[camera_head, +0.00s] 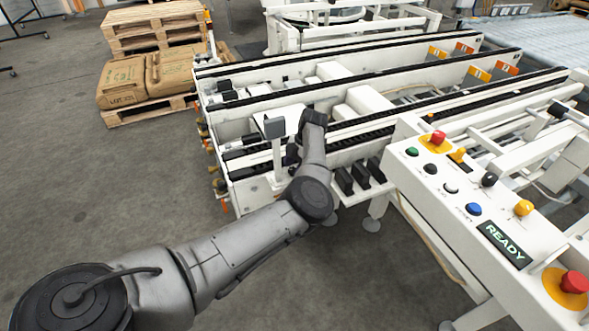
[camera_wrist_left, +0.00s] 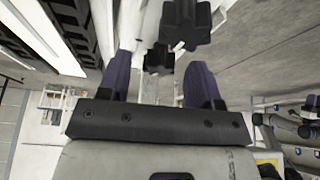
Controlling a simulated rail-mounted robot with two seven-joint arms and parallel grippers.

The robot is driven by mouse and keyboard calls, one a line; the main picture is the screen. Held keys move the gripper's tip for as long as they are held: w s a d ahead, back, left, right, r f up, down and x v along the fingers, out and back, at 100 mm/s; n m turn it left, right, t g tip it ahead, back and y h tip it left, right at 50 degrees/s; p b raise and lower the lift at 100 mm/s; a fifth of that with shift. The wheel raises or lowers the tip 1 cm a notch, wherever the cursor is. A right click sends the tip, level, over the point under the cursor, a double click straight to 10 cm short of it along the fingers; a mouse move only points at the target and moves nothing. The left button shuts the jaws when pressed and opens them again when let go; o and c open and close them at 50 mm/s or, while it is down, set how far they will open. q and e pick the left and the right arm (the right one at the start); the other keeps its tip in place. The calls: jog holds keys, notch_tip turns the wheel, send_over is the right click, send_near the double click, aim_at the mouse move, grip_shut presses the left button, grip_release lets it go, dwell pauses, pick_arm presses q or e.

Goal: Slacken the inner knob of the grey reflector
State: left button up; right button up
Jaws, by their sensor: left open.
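The grey reflector (camera_head: 274,128) is a small square plate on top of a white post beside the near side of the conveyor. My left gripper (camera_head: 294,153) is close to the right of that post, mostly hidden behind my own wrist. In the left wrist view, my left gripper (camera_wrist_left: 160,76) is open, with its two dark fingers apart. A black knob (camera_wrist_left: 158,59) shows between the fingertips, and a larger black lobed knob (camera_wrist_left: 186,24) shows beyond it. I cannot tell whether a finger touches either knob, or which is the inner one. The knobs are hidden in the head view.
The white conveyor frame (camera_head: 235,172) with black rails runs behind the post. A control panel (camera_head: 463,196) with several buttons and a READY display stands to the right. Pallets with brown sacks (camera_head: 122,82) stand at the back left. The floor at the left is clear.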

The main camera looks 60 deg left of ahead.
dwell(0.3)
pick_arm(q)
jog(key=shift+f, duration=0.1)
jog(key=c, duration=0.9)
jog(key=shift+a+n+h, duration=0.15)
jog(key=shift+n+h, duration=0.45)
jog(key=shift+n, duration=1.1)
jog(key=shift+c, duration=0.2)
jog(key=o, duration=0.9)
jog(key=shift+o, duration=0.2)
